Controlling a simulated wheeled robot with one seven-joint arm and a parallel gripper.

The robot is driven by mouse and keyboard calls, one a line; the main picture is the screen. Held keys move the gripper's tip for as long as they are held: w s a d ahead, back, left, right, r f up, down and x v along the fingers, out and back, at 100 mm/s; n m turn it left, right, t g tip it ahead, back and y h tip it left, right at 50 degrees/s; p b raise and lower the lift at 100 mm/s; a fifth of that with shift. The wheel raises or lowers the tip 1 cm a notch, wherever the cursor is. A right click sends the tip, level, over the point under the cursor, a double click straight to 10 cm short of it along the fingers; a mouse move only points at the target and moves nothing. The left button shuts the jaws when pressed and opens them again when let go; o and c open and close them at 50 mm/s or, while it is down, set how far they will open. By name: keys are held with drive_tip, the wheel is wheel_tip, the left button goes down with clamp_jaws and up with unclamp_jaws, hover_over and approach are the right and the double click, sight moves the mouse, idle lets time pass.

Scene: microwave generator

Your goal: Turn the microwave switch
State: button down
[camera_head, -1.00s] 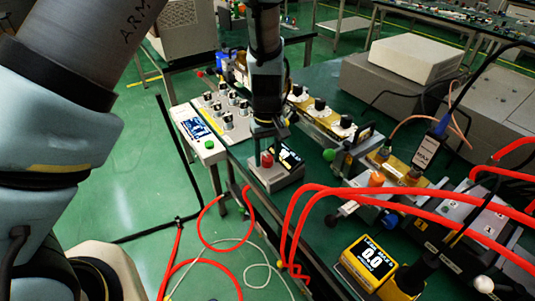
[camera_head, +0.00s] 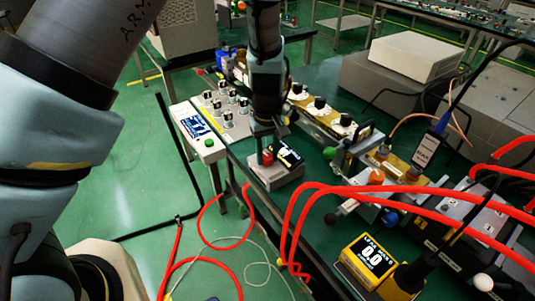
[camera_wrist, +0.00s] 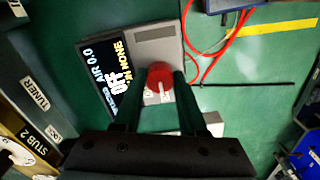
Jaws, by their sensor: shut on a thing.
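The switch is a red knob (camera_wrist: 160,76) with a pale pointer, on a small grey box (camera_wrist: 158,34). In the wrist view, a black display (camera_wrist: 112,68) on the box reads "AIR 0.0" and "OFF". In the head view, the box (camera_head: 276,177) sits near the table's left edge, and the red knob (camera_head: 267,157) shows under my arm. My gripper (camera_wrist: 159,88) points down at the box, with one finger on each side of the knob, shut on it. In the head view, my gripper (camera_head: 266,148) partly hides the knob and display.
A control panel with several black knobs (camera_head: 228,113) stands left of the box. A gold waveguide with dials (camera_head: 320,110) runs behind it. Red hoses (camera_head: 330,192) loop to the right, near a yellow meter (camera_head: 370,262) reading 0.0. Green floor lies left.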

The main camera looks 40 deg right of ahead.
sight(267, 156)
drive_tip(key=m+b, duration=0.2)
drive_tip(key=m, duration=0.4)
drive_tip(key=m+b, duration=0.1)
drive_tip(key=m, duration=0.5)
idle(0.4)
idle(0.4)
drive_tip(key=c, duration=0.8)
unclamp_jaws()
drive_tip(key=shift+o, duration=0.2)
wheel_tip(267, 156, up, 11)
drive_tip(key=b, duration=0.2)
